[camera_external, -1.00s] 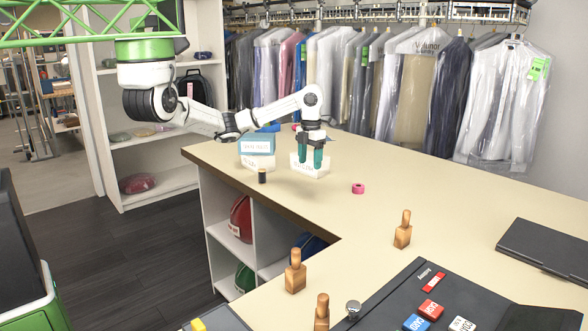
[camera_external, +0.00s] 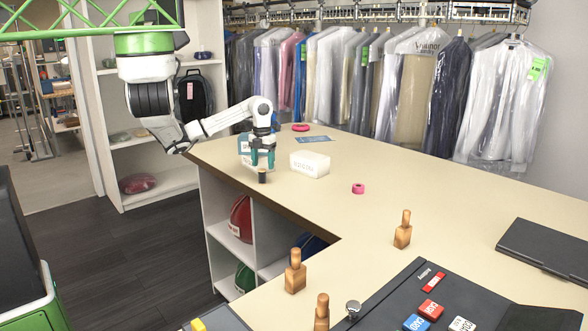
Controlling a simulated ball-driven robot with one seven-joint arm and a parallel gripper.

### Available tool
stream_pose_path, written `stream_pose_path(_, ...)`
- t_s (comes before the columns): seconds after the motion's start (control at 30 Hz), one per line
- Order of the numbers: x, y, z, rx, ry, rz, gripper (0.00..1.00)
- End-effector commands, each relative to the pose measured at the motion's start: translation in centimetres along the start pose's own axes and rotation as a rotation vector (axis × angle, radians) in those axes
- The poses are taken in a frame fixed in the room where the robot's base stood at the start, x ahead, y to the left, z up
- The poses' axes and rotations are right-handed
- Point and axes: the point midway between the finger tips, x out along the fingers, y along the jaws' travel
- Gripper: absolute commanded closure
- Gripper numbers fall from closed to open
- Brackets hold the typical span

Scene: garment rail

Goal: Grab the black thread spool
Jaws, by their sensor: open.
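The black thread spool (camera_external: 262,176) stands upright on the beige counter (camera_external: 420,195), near its left edge. It is small and dark with a tan top. My gripper (camera_external: 262,160) points down with its teal fingers at the top of the spool. The fingers are open, apart on either side just above or around the spool's upper end; whether they touch it is too small to tell.
A white labelled box (camera_external: 310,164) stands just right of my gripper. A blue-and-white box (camera_external: 243,148) is partly hidden behind the gripper.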

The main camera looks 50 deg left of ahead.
Motion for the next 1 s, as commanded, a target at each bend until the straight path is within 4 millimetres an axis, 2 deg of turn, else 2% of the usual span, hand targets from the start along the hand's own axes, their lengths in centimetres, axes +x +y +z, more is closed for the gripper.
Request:
stream_pose_path(0.17,1.0,0.1,-0.1,-0.001,0.002,-0.001,0.36)
stream_pose_path(0.5,5.3,0.4,-0.5,0.000,0.001,0.000,0.36)
stream_pose_path(0.77,5.7,0.4,-0.5,0.001,0.001,0.000,0.36)
stream_pose_path(1.0,5.7,0.4,-0.4,0.001,0.000,0.000,0.57)
